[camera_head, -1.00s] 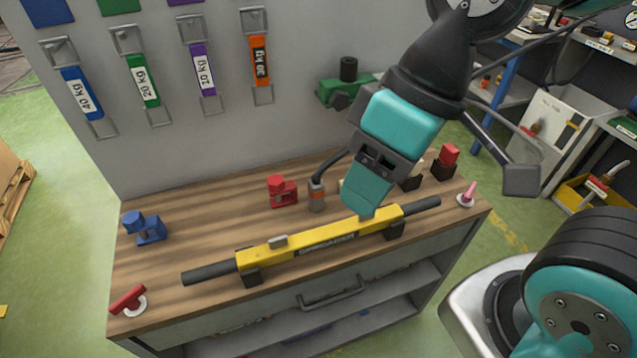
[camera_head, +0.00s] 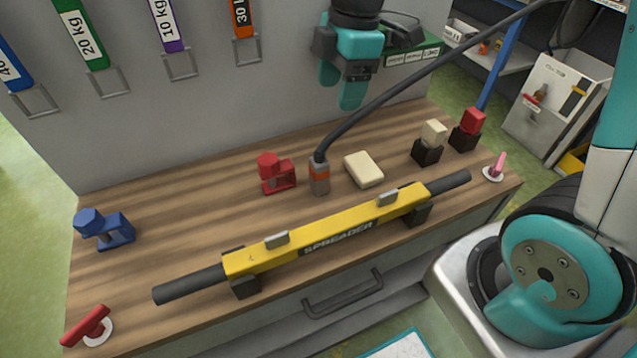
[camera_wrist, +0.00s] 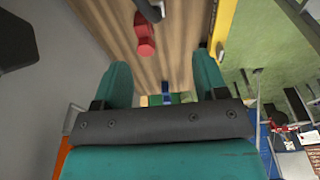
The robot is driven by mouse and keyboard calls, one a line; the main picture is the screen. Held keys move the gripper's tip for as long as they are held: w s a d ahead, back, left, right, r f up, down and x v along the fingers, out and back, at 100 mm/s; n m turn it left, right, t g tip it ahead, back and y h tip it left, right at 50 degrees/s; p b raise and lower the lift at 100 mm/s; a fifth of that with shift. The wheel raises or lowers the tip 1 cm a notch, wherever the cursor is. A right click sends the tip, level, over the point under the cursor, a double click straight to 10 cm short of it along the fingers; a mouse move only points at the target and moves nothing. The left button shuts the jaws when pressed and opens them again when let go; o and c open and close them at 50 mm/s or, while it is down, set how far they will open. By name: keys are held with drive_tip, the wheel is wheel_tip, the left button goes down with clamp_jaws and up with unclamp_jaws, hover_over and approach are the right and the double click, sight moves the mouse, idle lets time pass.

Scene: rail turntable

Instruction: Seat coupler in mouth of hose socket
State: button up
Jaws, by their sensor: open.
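The coupler appears to be the grey block with an orange band (camera_head: 319,178), standing upright on the bench with a black hose (camera_head: 400,92) rising from its top. I cannot make out a hose socket for sure; a green fitting by the wall, seen earlier, is now largely behind my gripper. My gripper (camera_head: 341,92) hangs above the back of the bench, fingers apart and empty, higher than the coupler and apart from it. The wrist view shows both teal fingers (camera_wrist: 162,78) spread, with nothing held between them.
A yellow spreader bar (camera_head: 285,252) lies across the bench front. Black stands (camera_head: 426,152) carry small blocks at right.

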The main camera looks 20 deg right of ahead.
sight(321, 152)
drive_tip(key=f, duration=0.4)
drive_tip(key=a+f, duration=0.1)
drive_tip(key=f, duration=0.6)
drive_tip(key=shift+a+f, duration=0.35)
drive_tip(key=shift+a, duration=0.05)
drive_tip(key=shift+w+a+f, duration=0.15)
drive_tip(key=shift+a+f, duration=0.05)
drive_tip(key=shift+f, duration=0.7)
drive_tip(key=shift+w+a+f, duration=0.15)
drive_tip(key=shift+a+f, duration=0.05)
drive_tip(key=shift+f, duration=0.65)
drive_tip(key=shift+w+a+f, duration=0.15)
drive_tip(key=shift+a+f, duration=0.05)
drive_tip(key=shift+f, duration=0.7)
drive_tip(key=c, duration=1.2)
drive_tip(key=shift+r, duration=0.1)
